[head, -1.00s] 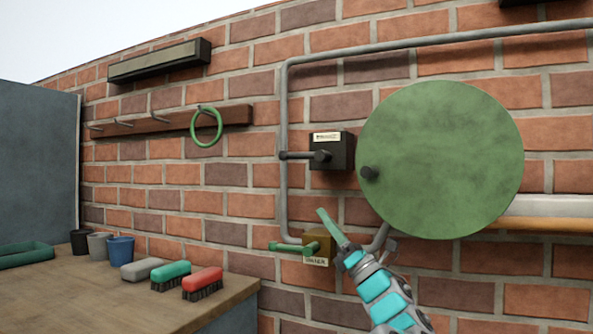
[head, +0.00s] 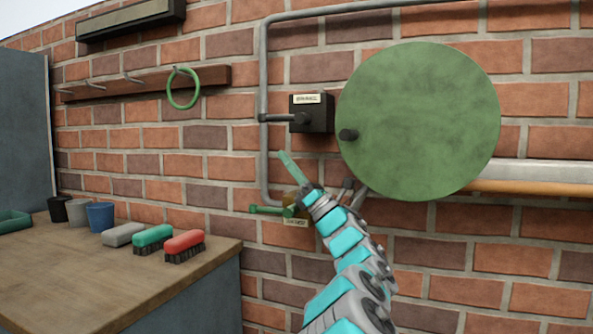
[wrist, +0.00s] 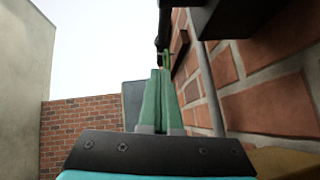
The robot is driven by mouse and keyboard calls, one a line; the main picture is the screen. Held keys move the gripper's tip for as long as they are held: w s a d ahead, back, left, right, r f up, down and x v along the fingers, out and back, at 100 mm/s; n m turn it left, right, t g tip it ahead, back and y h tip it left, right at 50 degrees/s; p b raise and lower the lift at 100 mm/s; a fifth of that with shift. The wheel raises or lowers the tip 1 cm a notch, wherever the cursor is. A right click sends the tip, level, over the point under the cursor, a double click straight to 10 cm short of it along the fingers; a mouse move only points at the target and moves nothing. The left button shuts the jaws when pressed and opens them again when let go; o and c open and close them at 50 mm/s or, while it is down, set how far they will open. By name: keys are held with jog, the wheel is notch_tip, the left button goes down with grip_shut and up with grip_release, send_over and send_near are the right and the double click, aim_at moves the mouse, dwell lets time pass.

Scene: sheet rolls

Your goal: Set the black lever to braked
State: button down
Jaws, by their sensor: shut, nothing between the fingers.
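The black lever (head: 280,118) sticks out to the left, about level, from a black box (head: 318,113) with a pale label on the brick wall. In the wrist view the closed green fingers (wrist: 160,75) point up towards the dark lever (wrist: 163,30), and the underside of the black box (wrist: 245,15) shows at the upper right.
A green lever (head: 268,210) on a yellowish box sits below, partly behind my arm. A large green disc (head: 420,120) with a black knob stands to the right. A grey pipe (head: 264,60) runs beside the black box. A bench (head: 90,275) with brushes and cups is at left.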

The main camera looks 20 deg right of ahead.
aim_at(284, 118)
notch_tip(284, 118, up, 6)
jog(key=w+a+p, duration=0.1)
jog(key=w, duration=0.1)
jog(key=shift+w+r+p, duration=0.25)
jog(key=shift+p, duration=0.05)
jog(key=shift+a+f+t+b, duration=0.15)
jog(key=shift+t+b, duration=0.15)
jog(key=shift+b, duration=0.25)
